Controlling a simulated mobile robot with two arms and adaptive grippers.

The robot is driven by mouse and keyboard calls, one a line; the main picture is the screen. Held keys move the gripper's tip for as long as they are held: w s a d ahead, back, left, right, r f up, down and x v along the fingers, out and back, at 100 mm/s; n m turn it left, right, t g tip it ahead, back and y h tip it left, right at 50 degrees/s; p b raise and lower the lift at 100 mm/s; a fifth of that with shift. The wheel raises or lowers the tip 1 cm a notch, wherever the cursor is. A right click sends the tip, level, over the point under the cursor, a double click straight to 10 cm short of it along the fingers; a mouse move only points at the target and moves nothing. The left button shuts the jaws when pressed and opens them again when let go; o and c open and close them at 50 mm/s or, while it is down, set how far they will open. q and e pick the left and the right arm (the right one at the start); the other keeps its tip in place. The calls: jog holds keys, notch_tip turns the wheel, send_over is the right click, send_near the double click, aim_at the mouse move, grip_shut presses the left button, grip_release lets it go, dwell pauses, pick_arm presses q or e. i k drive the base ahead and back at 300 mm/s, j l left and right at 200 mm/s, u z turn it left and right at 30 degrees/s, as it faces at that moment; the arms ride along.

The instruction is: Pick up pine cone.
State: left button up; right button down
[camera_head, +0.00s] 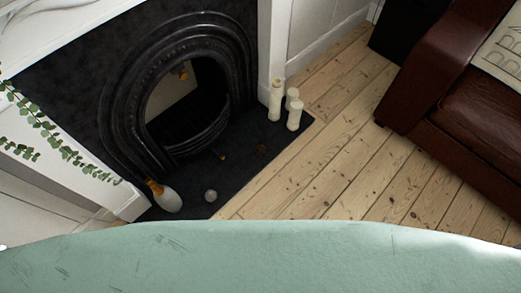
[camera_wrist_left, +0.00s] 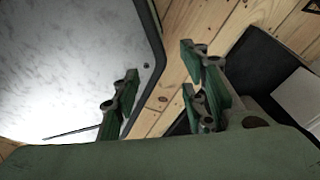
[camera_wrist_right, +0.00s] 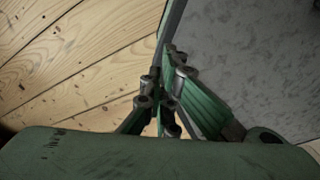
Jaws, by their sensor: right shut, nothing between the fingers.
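Neither gripper shows in the head view, so both are away from the lump.
The black hearth (camera_head: 235,178) fronts an arched fireplace (camera_head: 130,85). White candles (camera_head: 276,100) stand at its right end. A brown leather sofa (camera_head: 460,125) stands right. Floorboards (camera_head: 345,165) between are clear.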

aim_at(260, 149)
jog(key=i+l+u, duration=0.1)
jog(key=l, duration=0.35)
jog(key=i+l+u, duration=0.15)
jog(key=l, duration=0.3)
jog(key=i+l+u, duration=0.1)
jog(key=l, duration=0.4)
jog(key=i+l+u, duration=0.1)
jog(key=l, duration=0.4)
jog(key=i+j, duration=0.05)
jog(key=i, duration=0.05)
